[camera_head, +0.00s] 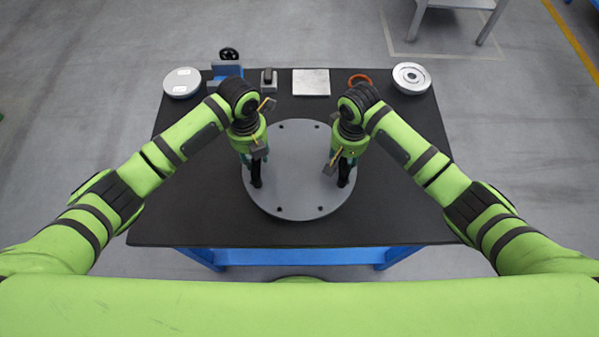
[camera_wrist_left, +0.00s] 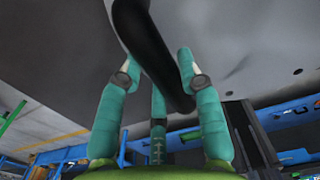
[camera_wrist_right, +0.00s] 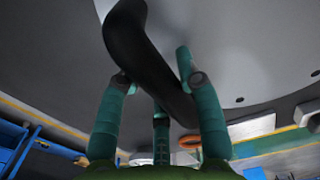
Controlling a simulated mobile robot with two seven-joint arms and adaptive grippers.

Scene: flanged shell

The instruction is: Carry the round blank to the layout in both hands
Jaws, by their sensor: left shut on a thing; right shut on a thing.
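The round blank (camera_head: 300,180) is a wide, flat grey disc with small dark holes near its rim, in the middle of the black table in the head view. It has two upright black handles. My left gripper (camera_head: 257,172) is shut on the left handle; in the left wrist view the handle (camera_wrist_left: 147,38) passes between the teal fingers (camera_wrist_left: 160,70). My right gripper (camera_head: 345,172) is shut on the right handle; that handle (camera_wrist_right: 142,55) shows between the fingers in the right wrist view. I cannot tell whether the blank touches the table. No layout can be made out.
Along the back of the black table (camera_head: 190,222) stand a white disc (camera_head: 182,83), a blue fixture (camera_head: 227,70), a small grey block (camera_head: 268,80), a square metal plate (camera_head: 311,82), an orange ring (camera_head: 360,79) and a silver flanged disc (camera_head: 411,77). The front strip is clear.

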